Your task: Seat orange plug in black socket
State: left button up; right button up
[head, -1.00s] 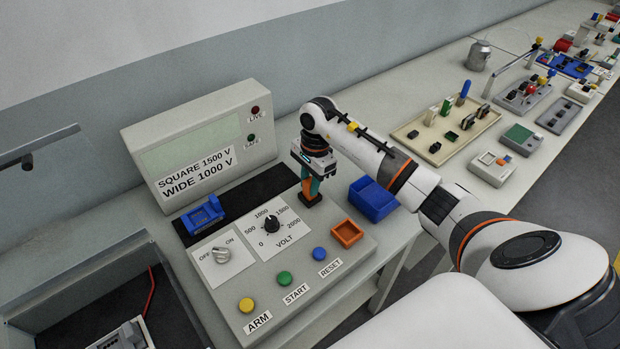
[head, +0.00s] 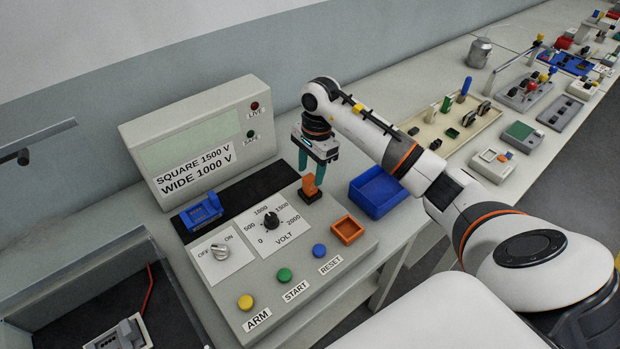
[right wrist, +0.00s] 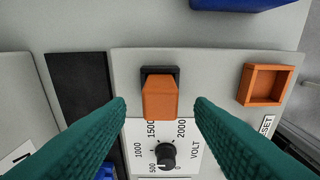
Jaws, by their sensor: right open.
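The orange plug (head: 309,184) stands upright in the black socket (head: 311,196) on the grey test panel, behind the VOLT dial. In the right wrist view the orange plug (right wrist: 160,98) sits between my spread fingers, with the black socket (right wrist: 161,72) showing around its far end. My right gripper (head: 318,163) is open, just above the plug, with its teal fingers apart and not touching it. How deep the plug sits in the socket I cannot tell. My left gripper is not in view.
A blue bin (head: 378,192) stands right of the panel. An empty orange square tray (head: 347,230), the VOLT dial (head: 271,222) and several buttons are on the panel. A blue connector (head: 202,212) lies on the black strip at left. The meter box (head: 200,140) stands behind.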

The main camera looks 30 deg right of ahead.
notch_tip(320, 180, up, 9)
jog(key=d+b, duration=0.1)
jog(key=b, duration=0.1)
jog(key=shift+f, duration=0.1)
dwell(0.5)
